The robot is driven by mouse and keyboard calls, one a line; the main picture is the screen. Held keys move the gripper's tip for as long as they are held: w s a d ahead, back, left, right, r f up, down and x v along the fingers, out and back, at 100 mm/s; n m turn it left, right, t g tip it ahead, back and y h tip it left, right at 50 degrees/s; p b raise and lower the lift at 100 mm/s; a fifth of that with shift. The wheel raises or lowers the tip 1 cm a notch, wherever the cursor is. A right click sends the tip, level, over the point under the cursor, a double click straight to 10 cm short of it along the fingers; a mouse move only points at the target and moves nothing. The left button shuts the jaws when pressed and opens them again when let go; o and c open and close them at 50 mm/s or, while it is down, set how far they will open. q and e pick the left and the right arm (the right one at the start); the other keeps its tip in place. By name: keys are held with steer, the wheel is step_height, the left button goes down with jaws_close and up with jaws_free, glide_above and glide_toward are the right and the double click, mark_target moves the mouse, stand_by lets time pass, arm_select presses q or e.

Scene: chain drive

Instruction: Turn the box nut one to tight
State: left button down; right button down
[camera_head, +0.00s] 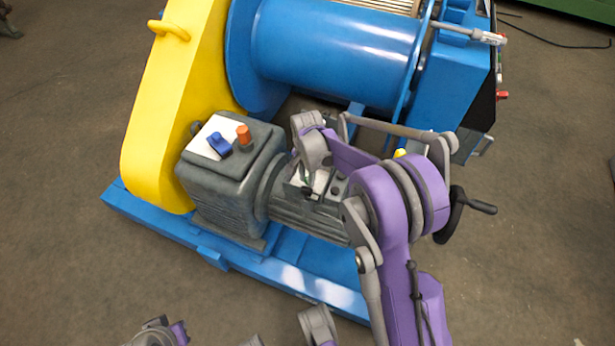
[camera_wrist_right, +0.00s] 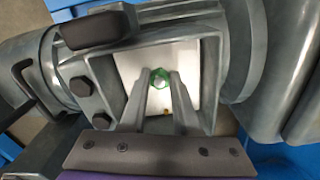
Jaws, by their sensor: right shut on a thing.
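The box nut (camera_wrist_right: 157,89) is a small green nut around a pale stud. It sits in the white-floored open box (camera_wrist_right: 125,62) on the grey motor, seen in the right wrist view. My right gripper (camera_wrist_right: 161,84) reaches into this box with its two narrow fingers, one on each side of the nut, and is shut on it. In the head view my right gripper (camera_head: 312,188) is over the motor (camera_head: 300,213), and the arm hides much of the box and the nut. My left gripper does not show; only grey and purple arm parts appear at the bottom edge.
A grey block (camera_head: 225,170) with a blue and an orange part on top stands left of the motor. A yellow guard (camera_head: 180,95) and a blue drum (camera_head: 335,45) stand behind. A blue base frame (camera_head: 165,225) runs below. The floor at the lower left is clear.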

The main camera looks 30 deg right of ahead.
mark_target(307, 180)
steer(key=shift+w+r+m, duration=0.1)
steer(key=shift+m, duration=0.8)
steer(key=c, duration=0.6)
jaws_free()
steer(key=shift+c, duration=0.2)
steer(key=shift+r, duration=0.1)
step_height(307, 180, up, 11)
steer(key=p, duration=0.2)
steer(key=shift+f+p, duration=0.2)
steer(key=shift+p, duration=0.15)
